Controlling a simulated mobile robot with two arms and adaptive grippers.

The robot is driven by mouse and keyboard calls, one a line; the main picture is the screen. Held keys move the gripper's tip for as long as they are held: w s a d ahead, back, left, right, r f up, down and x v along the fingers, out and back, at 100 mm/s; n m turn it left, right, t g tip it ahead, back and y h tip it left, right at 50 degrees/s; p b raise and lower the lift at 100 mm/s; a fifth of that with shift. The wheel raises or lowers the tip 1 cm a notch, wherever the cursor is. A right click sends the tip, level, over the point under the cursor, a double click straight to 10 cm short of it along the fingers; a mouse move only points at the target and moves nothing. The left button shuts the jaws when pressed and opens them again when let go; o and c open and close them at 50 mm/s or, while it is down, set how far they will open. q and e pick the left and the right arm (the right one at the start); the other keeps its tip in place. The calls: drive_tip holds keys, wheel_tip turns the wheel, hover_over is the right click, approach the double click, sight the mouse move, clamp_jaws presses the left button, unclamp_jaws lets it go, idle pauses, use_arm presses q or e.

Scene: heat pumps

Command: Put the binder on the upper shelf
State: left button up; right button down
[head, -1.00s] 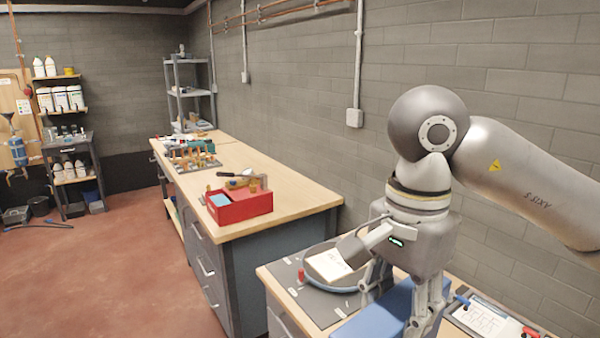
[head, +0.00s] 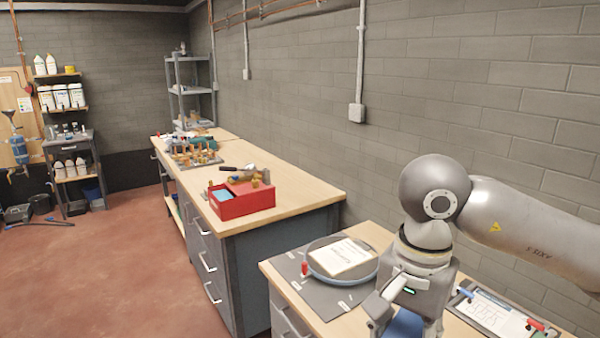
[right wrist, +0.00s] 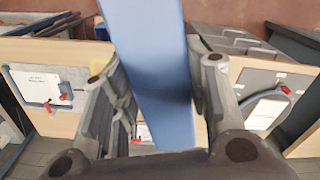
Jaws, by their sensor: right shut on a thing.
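The blue binder (right wrist: 155,60) is between the two fingers of my right gripper (right wrist: 163,95) in the right wrist view, and the gripper is shut on it. In the head view the right gripper (head: 398,312) is at the bottom right, beside the near workbench, and only a blue part of the binder (head: 404,325) shows. The rest is cut off by the frame or hidden by the gripper. A grey metal rack (head: 190,90) with several shelves stands at the back corner. Wooden wall shelves (head: 62,110) are at the far left. My left gripper is not in view.
The near workbench (head: 385,238) holds a round tray with a paper (head: 342,257) and a clipboard (head: 495,308). The longer workbench (head: 290,190) carries a red box (head: 242,200) and tools.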

use_arm(q)
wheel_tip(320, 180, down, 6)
drive_tip(key=b, duration=0.5)
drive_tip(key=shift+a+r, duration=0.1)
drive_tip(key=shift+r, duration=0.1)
use_arm(e)
drive_tip(key=s+d+f+n, duration=0.2)
drive_tip(key=f+n, duration=0.2)
drive_tip(key=f, duration=0.6)
drive_tip(key=s+d+f+n, duration=0.2)
drive_tip(key=d+f+n, duration=0.1)
drive_tip(key=f, duration=0.8)
drive_tip(key=shift+f+n, duration=0.15)
drive_tip(key=shift+n, duration=0.25)
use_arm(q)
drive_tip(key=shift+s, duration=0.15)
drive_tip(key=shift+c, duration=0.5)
use_arm(e)
drive_tip(key=shift+d, duration=0.1)
